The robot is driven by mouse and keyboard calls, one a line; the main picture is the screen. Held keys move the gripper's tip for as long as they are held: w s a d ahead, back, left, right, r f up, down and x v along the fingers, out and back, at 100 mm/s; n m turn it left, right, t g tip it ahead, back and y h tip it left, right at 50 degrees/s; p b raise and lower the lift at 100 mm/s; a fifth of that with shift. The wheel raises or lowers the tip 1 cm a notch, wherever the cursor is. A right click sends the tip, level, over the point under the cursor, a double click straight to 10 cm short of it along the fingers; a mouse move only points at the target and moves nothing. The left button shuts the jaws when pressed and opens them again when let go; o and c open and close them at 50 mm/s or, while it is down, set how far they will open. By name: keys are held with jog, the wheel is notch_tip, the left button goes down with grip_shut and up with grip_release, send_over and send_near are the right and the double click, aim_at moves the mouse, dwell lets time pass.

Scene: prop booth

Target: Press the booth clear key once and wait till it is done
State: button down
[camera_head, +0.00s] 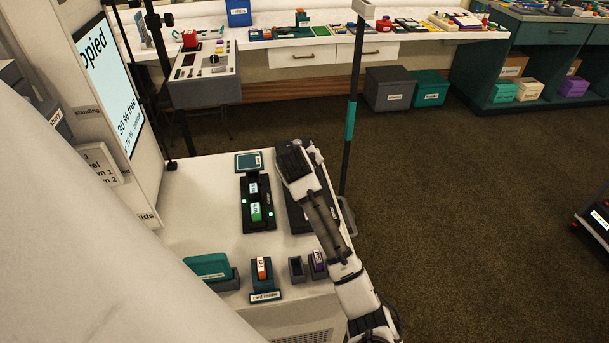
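My arm reaches in from the lower right over a white counter (195,200). My gripper (292,160) is at its far end, over or close to a dark panel (297,218) at the counter's right side. Its fingertips are not clear, so I cannot tell if it is open or touching anything. I cannot make out which part is the clear key; my arm covers much of the dark panel. A screen (112,85) at the left reads "opied" and "30 % free", partly cut off.
A black two-slot dock (245,222) with green lights holds labelled cartridges, left of my arm. A teal-topped pad (248,161) lies behind it. A teal box (208,267), a card reader (264,284) and small holders stand in front. A dark post (350,130) rises beyond my gripper.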

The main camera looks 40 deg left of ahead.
jog(key=shift+f, duration=0.6)
dwell(0.6)
jog(key=shift+r, duration=0.1)
jog(key=shift+r+p, duration=0.75)
notch_tip(320, 180, up, 5)
jog(key=p, duration=0.4)
dwell(0.9)
